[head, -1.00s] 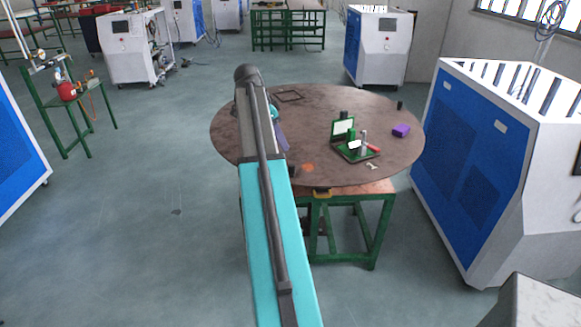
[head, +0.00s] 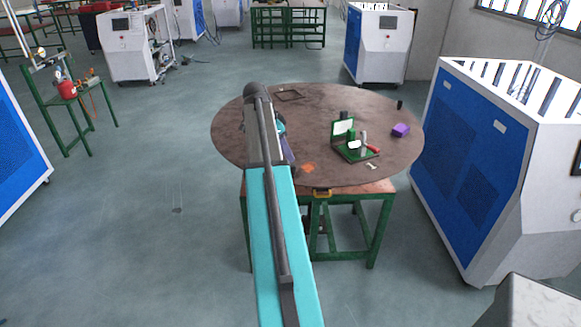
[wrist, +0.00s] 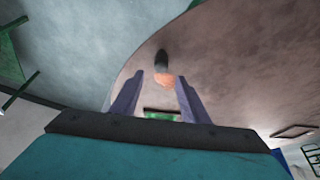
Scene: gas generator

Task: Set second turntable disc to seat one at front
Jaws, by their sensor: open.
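The turntable disc (head: 230,135) is a large round brown plate on a green-legged stand. An orange patch (head: 308,168) lies near its front edge. My gripper (wrist: 152,80) is open, with two purple fingers apart and nothing held between them. In the wrist view, an orange patch (wrist: 164,78) and a dark cylinder (wrist: 161,58) show beyond the fingertips. A green piece (wrist: 160,115) shows between the fingers. In the head view my arm hides most of the gripper, which is over the left front part of the disc. Contact with the disc cannot be told.
On the disc are an open green case (head: 345,130), a red-handled tool (head: 373,148), a purple block (head: 400,130), a small pale piece (head: 371,166), a black cylinder (head: 399,104) and a dark square frame (head: 289,95). A blue-and-white machine (head: 490,150) stands close at right.

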